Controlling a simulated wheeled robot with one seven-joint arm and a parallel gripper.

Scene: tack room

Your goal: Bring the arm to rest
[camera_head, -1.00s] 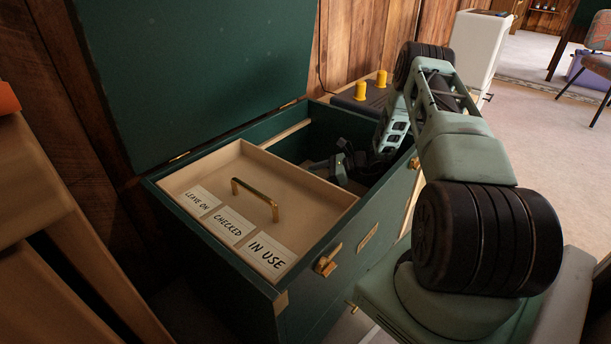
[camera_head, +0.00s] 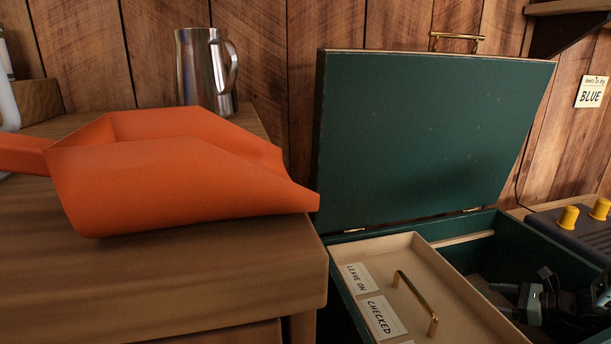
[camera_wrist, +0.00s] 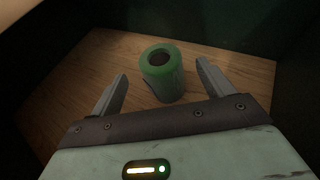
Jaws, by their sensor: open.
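In the wrist view my gripper (camera_wrist: 161,70) is open, its two grey fingers spread apart. A green cylinder (camera_wrist: 166,84) with a dark hollow top stands upright on a wooden floor between and just beyond the fingers, with gaps on both sides. In the head view part of my gripper (camera_head: 540,304) shows low inside the open green trunk (camera_head: 483,224), right of its tray. The fingertips and the cylinder cannot be made out there. Most of my arm is out of this view.
The trunk's raised lid (camera_head: 425,135) stands behind. A pale tray (camera_head: 400,247) with a brass handle and labels fills its left part. Dark walls close around my gripper. An orange scoop (camera_head: 175,175) and metal jug (camera_head: 202,70) sit on a wooden table (camera_head: 190,270) at left.

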